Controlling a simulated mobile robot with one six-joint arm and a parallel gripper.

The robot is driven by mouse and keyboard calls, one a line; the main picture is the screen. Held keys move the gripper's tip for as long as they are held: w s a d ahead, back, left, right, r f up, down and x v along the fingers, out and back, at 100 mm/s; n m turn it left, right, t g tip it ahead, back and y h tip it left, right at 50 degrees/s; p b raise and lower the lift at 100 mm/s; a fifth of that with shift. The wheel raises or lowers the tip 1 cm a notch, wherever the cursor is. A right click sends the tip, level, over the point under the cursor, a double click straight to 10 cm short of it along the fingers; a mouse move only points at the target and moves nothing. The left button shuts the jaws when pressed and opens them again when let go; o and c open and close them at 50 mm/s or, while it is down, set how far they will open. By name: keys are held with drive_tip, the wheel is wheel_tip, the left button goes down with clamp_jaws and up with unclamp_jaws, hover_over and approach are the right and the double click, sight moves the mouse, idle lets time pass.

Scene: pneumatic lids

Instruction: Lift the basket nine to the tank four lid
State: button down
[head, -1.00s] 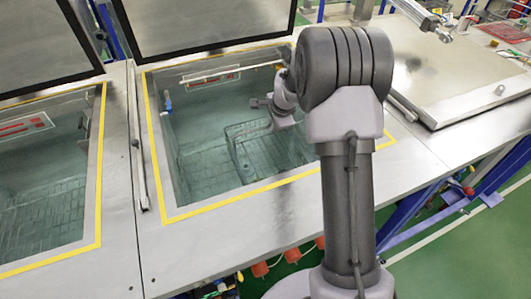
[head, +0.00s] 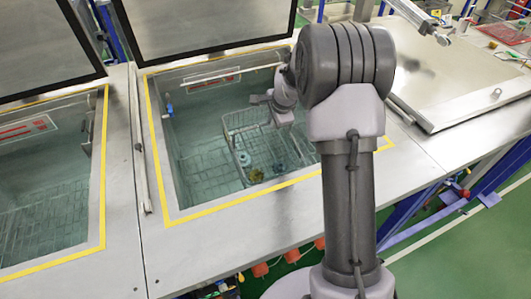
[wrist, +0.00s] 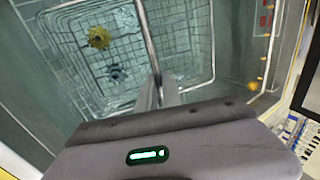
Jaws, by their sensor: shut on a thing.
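A wire basket (head: 238,139) hangs inside the open tank (head: 172,215) with the yellow-edged rim. Its upper rim looks higher than the water, though the exact clearance cannot be told. My gripper (wrist: 158,88) is shut on the basket's bar handle (wrist: 148,40), which runs between the fingers in the wrist view. A yellow part (wrist: 99,37) and a blue part (wrist: 117,73) lie in the basket (wrist: 213,70). The tank's dark-framed lid (head: 190,20) stands raised behind it. No number is readable on basket or lid.
A second open tank (head: 45,165) lies to the left, with its own raised lid (head: 40,40). A closed metal lid (head: 455,85) covers the tank to the right. Green floor (head: 470,240) is clear at the right.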

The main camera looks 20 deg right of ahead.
drive_tip(key=shift+r, duration=0.15)
wheel_tip(320, 180, up, 24)
drive_tip(key=p, duration=1.8)
drive_tip(key=shift+r, duration=0.35)
idle(3.3)
